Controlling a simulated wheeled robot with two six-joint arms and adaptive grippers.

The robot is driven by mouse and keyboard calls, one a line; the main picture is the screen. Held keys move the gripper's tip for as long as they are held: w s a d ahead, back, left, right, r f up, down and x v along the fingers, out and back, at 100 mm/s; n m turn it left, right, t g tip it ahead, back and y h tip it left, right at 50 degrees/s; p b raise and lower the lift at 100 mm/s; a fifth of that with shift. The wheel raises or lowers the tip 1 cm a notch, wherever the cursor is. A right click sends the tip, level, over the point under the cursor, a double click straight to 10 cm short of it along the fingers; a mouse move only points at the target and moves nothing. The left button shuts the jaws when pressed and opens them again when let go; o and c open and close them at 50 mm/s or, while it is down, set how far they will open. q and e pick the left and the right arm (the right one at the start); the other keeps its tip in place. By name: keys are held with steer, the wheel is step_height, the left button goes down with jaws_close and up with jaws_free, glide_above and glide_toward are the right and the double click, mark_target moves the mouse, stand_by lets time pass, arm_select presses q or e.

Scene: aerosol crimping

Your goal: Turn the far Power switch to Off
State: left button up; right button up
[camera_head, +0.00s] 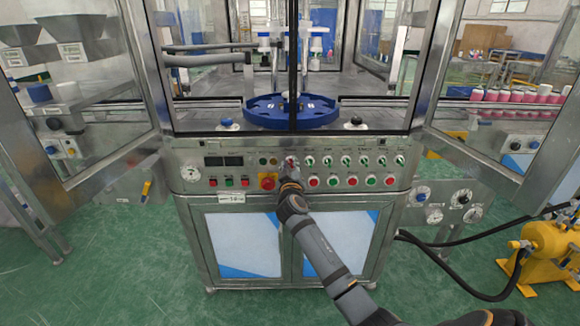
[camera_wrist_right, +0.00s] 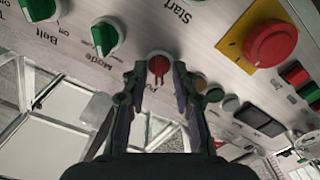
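A red rotary switch (camera_wrist_right: 158,70) sits on the machine's grey control panel (camera_head: 225,173). Its printed label is partly hidden by my fingers in the right wrist view; only a few letters show. In the head view the red switch (camera_head: 290,160) is at the left end of a row of green-handled switches. My right gripper (camera_wrist_right: 159,82) reaches the panel with one finger on each side of this switch. The fingers are apart, with small gaps to the knob, and it also shows in the head view (camera_head: 289,172). My left gripper is not in view.
Green switches labelled Mode (camera_wrist_right: 105,37) and Belt (camera_wrist_right: 38,8) are close by. A red emergency button (camera_head: 267,182) on a yellow plate is left of my gripper. Red and green push buttons line the row below. Open glass doors (camera_head: 500,90) flank the machine.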

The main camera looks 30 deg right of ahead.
steer(key=shift+s+a, duration=0.15)
steer(key=shift+s, duration=0.05)
steer(key=v, duration=1.1)
steer(key=shift+s+a, duration=0.2)
steer(key=shift+s, duration=0.05)
steer(key=shift+f, duration=0.15)
